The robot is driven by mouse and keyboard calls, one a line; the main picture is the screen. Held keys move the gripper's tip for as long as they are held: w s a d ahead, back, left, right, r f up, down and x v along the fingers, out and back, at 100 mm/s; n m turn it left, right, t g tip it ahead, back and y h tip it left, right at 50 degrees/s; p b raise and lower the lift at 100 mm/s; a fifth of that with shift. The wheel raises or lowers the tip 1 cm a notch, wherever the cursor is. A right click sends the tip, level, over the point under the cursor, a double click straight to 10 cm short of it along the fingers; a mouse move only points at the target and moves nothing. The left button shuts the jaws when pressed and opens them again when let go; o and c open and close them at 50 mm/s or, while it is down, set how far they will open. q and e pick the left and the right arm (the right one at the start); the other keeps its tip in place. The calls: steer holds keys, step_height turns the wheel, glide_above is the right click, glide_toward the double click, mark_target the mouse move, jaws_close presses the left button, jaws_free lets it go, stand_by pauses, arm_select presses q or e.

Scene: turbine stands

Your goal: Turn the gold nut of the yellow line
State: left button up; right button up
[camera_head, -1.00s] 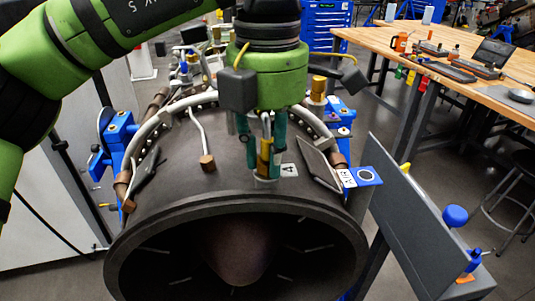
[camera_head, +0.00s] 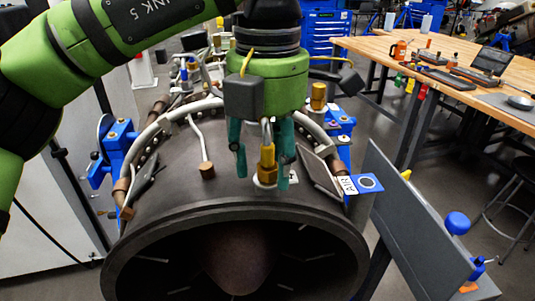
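The gold nut (camera_head: 267,160) sits on a pipe fitting on top of the dark turbine casing (camera_head: 190,185), in the middle of the view. A grey pipe rises from it. My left gripper (camera_head: 264,184) points down from above, with one teal finger on each side of the nut. The fingers are spread, with a gap visible on the nut's left; the right finger stands close to it, and I cannot tell whether it touches. The yellow line itself is hard to pick out. My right gripper is not in view.
Another gold fitting (camera_head: 318,96) stands right of my gripper. A flat plate (camera_head: 320,170) and a blue bracket with an AIR tag (camera_head: 348,185) are on the casing's right. A grey panel (camera_head: 415,225) stands beyond. A wooden workbench (camera_head: 440,80) is at the back right.

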arm_select(q)
steer(key=shift+r, duration=0.15)
step_height(320, 180, up, 12)
steer(key=shift+f, duration=0.1)
stand_by(0.5)
